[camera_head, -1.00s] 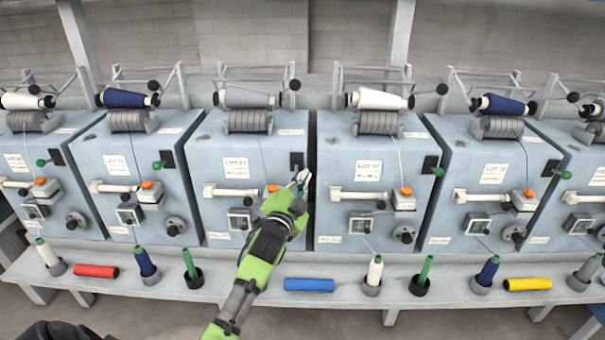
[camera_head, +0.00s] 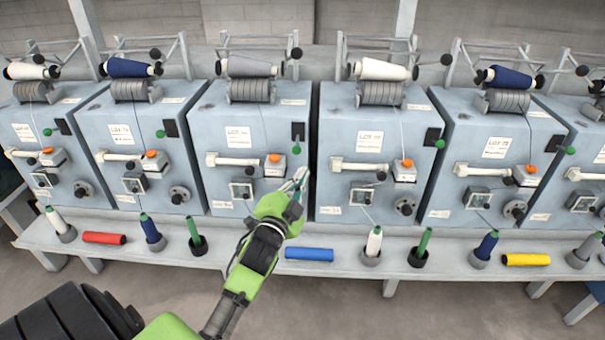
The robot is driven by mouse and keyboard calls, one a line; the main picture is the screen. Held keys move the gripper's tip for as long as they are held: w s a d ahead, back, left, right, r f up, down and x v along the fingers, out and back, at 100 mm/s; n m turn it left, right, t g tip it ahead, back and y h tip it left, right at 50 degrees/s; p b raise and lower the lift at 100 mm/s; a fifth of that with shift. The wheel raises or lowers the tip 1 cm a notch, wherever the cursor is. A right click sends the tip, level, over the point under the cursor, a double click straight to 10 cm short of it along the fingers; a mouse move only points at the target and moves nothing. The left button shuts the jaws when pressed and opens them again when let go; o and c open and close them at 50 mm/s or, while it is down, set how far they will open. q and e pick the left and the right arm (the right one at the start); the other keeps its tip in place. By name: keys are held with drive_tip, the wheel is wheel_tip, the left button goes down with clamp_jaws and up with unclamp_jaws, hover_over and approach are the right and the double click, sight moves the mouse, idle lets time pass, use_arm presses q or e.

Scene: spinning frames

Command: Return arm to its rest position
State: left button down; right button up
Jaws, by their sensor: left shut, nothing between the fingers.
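My left arm comes in from the lower left, green and black. Its gripper (camera_head: 297,181) is in front of the right edge of the middle-left machine (camera_head: 225,135), the one with the grey cone on top. The fingers are shut and empty. The gripper is above the bench, beside and below that machine's orange button (camera_head: 275,158). The small black panel (camera_head: 298,131) on the machine is in clear view above the fingers. My right gripper is not in view.
A grey bench (camera_head: 340,268) runs across below the machines. The floor in front is clear.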

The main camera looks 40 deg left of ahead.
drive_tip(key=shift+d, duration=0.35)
